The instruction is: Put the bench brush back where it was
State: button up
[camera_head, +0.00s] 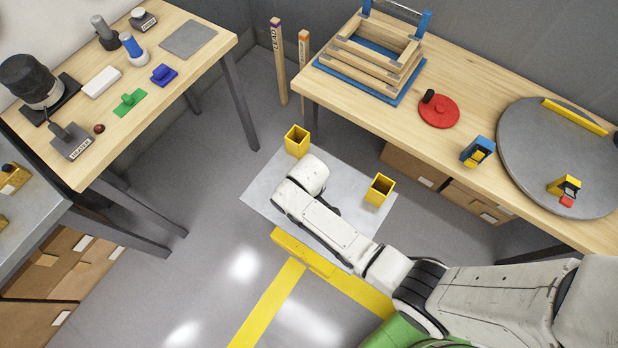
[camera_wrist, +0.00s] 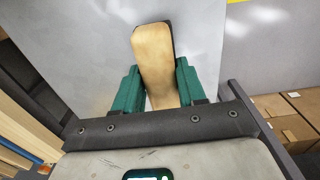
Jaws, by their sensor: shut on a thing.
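The bench brush (camera_wrist: 153,62) shows in the wrist view as a tan wooden block with a dark edge at its far end. My gripper (camera_wrist: 158,84) has its two green fingers closed on either side of the brush and holds it. A pale grey floor plate shows beyond the brush; I cannot tell how high above it the brush is. In the head view my arm reaches over the plate (camera_head: 262,190), and the gripper and brush are hidden under the wrist. Bristles are not visible.
Two yellow square sockets (camera_head: 297,141) (camera_head: 379,190) and a yellow bar (camera_head: 302,252) are at the plate. Two labelled wooden posts (camera_head: 279,62) (camera_head: 304,50) stand beside the right workbench (camera_head: 335,92). Cardboard boxes (camera_head: 412,166) sit under it. Another wooden bench (camera_head: 215,45) is at left. Open floor lies between.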

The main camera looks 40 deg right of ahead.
jog(key=shift+f, duration=0.9)
jog(key=shift+f, duration=0.15)
jog(key=o, duration=1)
notch_tip(320, 180, up, 12)
jog(key=shift+r+p, duration=0.15)
jog(key=shift+p, duration=0.25)
jog(key=s+d+r+m, duration=0.1)
jog(key=s+d+r, duration=0.1)
jog(key=s, duration=0.3)
jog(key=s+d+r+m, duration=0.2)
jog(key=s+d+r, duration=0.1)
jog(key=s, duration=0.3)
jog(key=s+d+r+m+t, duration=0.1)
jog(key=s+d+r, duration=0.1)
jog(key=s+r, duration=0.2)
jog(key=shift+s+d+r, duration=0.3)
jog(key=shift+s+d, duration=0.1)
jog(key=shift+s, duration=0.3)
